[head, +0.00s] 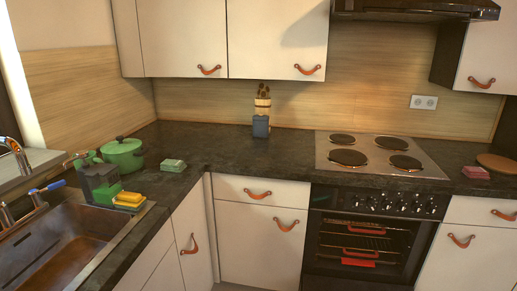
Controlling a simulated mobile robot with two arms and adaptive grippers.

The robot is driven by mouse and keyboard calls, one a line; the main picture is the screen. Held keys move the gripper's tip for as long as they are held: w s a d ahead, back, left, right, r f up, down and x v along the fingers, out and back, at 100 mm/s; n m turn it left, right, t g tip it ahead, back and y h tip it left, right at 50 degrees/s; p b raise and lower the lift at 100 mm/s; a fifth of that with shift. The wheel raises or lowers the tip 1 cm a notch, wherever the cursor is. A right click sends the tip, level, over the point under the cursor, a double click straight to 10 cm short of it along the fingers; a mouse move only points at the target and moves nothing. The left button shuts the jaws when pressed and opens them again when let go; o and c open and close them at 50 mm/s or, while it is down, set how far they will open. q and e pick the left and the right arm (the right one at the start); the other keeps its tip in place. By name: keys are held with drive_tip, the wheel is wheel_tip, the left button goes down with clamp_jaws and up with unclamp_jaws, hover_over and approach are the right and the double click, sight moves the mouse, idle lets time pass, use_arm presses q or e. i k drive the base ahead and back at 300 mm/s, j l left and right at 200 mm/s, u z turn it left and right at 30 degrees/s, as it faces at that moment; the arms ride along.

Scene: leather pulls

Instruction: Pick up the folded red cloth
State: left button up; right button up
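The folded red cloth (475,172) lies on the dark countertop to the right of the cooktop, at the right of the head view. It looks like a small, flat, pinkish-red stack, left of and in front of a round wooden board (499,165). Nothing touches it that I can see. Neither of my grippers is in the head view.
A cooktop (378,155) with several burners is left of the cloth, above an oven (367,240). A folded green cloth (173,165), green pot (122,154) and sink (62,250) are at left. A utensil holder (262,115) stands at the back.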

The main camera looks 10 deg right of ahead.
sight(473, 172)
drive_tip(key=l+u, duration=0.15)
drive_tip(key=l, duration=0.35)
drive_tip(key=l+u, duration=0.15)
drive_tip(key=l, duration=0.4)
drive_tip(key=k+l+u, duration=0.15)
drive_tip(key=l, duration=0.35)
drive_tip(key=l+u, duration=0.15)
drive_tip(key=l, duration=0.4)
drive_tip(key=k+l+u, duration=0.1)
drive_tip(key=l, duration=0.35)
drive_tip(key=k+l+u, duration=0.15)
drive_tip(key=l, duration=0.35)
